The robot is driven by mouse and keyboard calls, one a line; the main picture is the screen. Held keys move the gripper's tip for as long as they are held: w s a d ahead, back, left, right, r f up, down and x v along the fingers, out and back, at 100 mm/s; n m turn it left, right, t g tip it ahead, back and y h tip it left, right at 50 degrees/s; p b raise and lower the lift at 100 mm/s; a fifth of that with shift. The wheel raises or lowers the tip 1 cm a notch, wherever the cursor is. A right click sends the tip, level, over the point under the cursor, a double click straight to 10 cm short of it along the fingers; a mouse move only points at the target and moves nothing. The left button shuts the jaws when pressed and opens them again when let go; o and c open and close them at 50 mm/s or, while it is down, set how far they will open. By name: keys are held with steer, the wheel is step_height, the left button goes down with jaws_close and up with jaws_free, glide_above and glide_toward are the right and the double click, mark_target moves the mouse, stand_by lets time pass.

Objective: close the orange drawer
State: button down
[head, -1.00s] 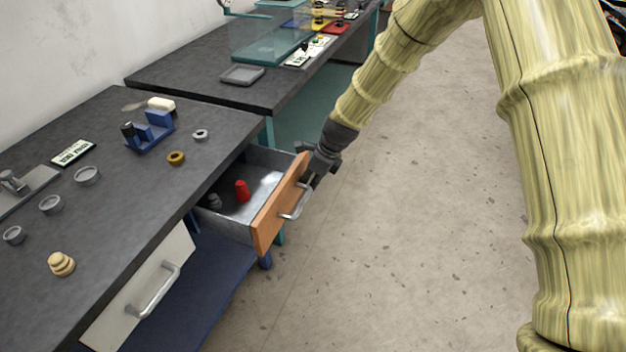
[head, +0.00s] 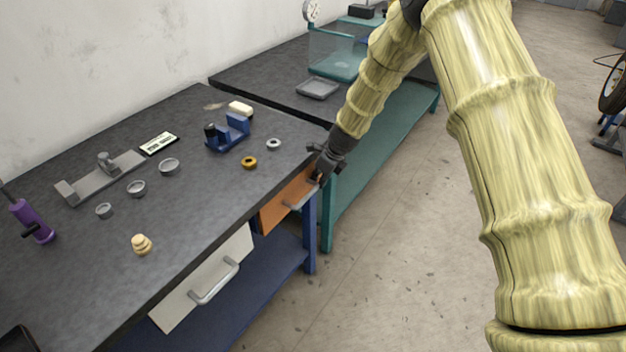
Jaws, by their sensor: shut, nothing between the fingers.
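The orange drawer (head: 283,208) is under the right end of the dark workbench. Its front sits close under the bench edge, and no inside of it shows; I cannot tell whether a small gap is left. Its metal handle (head: 303,199) is on the front. My gripper (head: 318,176) is shut and empty, at the upper right end of the orange front, appearing to touch it or nearly so.
The dark workbench top (head: 200,190) carries a blue fixture (head: 229,135), several rings and a stacked tan piece (head: 141,244). A white drawer (head: 205,280) is shut to the left. A teal bench (head: 385,150) stands behind.

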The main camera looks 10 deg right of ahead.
steer(key=shift+w+a+r, duration=0.1)
steer(key=shift+w, duration=0.05)
stand_by(0.3)
steer(key=s+d+r, duration=0.5)
steer(key=d+r, duration=0.1)
steer(key=r, duration=0.3)
steer(key=s+d+f+n+g+h, duration=0.1)
steer(key=s+d+f+n, duration=0.1)
steer(key=s+f+n, duration=0.4)
steer(key=s+d+f+n+h, duration=0.1)
steer(key=s+d+f+n, duration=0.1)
steer(key=s+f, duration=0.75)
steer(key=s+d+f+n+g+h, duration=0.1)
steer(key=s+d+f+n, duration=0.2)
steer(key=s+f, duration=0.45)
steer(key=s+f+n, duration=0.2)
steer(key=s+n, duration=0.5)
steer(key=s, duration=0.7)
steer(key=s+f+n, duration=0.2)
steer(key=s+n, duration=0.5)
steer(key=s, duration=0.7)
steer(key=shift+a+f+n+g, duration=0.15)
steer(key=shift+f+n+g, duration=0.15)
steer(key=shift+n+g, duration=0.1)
